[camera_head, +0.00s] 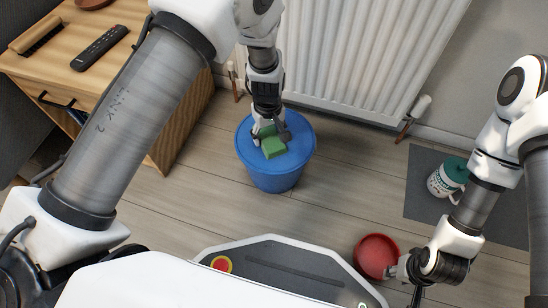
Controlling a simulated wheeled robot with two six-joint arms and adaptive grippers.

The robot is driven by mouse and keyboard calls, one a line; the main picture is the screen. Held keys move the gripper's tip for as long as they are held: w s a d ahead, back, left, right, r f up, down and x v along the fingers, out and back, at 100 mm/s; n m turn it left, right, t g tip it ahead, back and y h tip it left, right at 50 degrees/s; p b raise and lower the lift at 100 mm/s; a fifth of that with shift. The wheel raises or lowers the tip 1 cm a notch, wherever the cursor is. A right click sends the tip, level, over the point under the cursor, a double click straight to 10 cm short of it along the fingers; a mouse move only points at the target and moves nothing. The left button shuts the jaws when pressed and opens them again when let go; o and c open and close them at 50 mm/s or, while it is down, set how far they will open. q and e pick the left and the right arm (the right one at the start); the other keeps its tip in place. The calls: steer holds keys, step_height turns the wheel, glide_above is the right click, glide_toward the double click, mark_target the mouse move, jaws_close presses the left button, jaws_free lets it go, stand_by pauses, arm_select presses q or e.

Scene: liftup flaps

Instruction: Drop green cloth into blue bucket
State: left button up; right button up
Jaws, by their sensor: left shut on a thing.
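The blue bucket (276,180) stands on the floor in front of the radiator. My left gripper (269,138) points down over the bucket's round top and is shut on the green cloth (274,148). The cloth appears as a small folded green piece within the bucket's outline; its exact height relative to the rim is hard to tell. Part of the cloth is hidden by the fingers. My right gripper (403,284) is at the lower right, with its fingers spread apart and no cloth in them.
A red bowl (376,255) is beside my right gripper. A white radiator (345,50) is behind the bucket. A wooden cabinet (128,20) with a remote (100,47) and brush (36,35) is at upper left.

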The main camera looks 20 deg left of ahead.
arm_select(q)
steer(key=shift+r, duration=0.1)
steer(key=o, duration=1.2)
step_height(320, 180, up, 12)
